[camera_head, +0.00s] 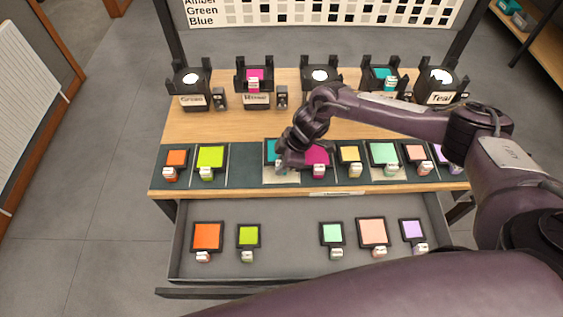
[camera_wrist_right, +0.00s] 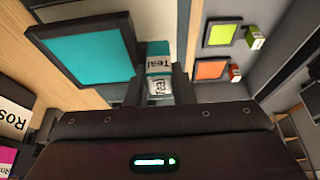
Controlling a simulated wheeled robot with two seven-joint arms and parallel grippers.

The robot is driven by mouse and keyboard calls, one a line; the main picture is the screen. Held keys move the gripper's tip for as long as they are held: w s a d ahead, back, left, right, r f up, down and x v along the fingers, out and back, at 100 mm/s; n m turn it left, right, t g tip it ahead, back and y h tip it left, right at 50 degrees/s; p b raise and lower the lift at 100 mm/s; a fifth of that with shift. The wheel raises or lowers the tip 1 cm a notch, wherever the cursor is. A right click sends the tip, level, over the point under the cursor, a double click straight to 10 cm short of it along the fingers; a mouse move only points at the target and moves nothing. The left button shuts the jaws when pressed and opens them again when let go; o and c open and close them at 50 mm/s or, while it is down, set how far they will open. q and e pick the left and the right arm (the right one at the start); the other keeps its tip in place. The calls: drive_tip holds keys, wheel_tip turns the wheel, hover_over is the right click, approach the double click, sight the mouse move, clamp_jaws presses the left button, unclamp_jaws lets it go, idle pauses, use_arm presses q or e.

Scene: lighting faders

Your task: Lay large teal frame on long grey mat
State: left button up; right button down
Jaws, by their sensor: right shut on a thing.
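The large teal frame (camera_head: 270,150) has a dark border and a bright teal centre. It is over the left-middle part of the long grey mat (camera_head: 240,175) on the bench, partly hidden by my gripper. I cannot tell whether it touches the mat. My right gripper (camera_head: 283,163) is shut on the frame's labelled tab. In the right wrist view the teal frame (camera_wrist_right: 88,55) is to the left of the tab (camera_wrist_right: 158,68) marked "Teal", which is between the fingers (camera_wrist_right: 157,88). My left gripper is not in view.
A magenta frame (camera_head: 316,155) lies close to the right of my gripper; a lime frame (camera_head: 210,157) lies to the left. Black holders, one marked Teal (camera_head: 440,85), line the back. An open drawer (camera_head: 285,240) in front holds several frames.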

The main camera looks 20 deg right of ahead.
drive_tip(key=shift+f+b, duration=0.9)
drive_tip(key=shift+f, duration=0.4)
drive_tip(key=c, duration=1.2)
unclamp_jaws()
drive_tip(key=shift+o, duration=0.2)
drive_tip(key=w+a+r+p+v, duration=0.1)
drive_tip(key=p+v, duration=0.5)
drive_tip(key=v, duration=0.8)
drive_tip(key=shift+s+a+r, duration=0.15)
drive_tip(key=shift+s+a, duration=0.05)
drive_tip(key=shift+a, duration=0.4)
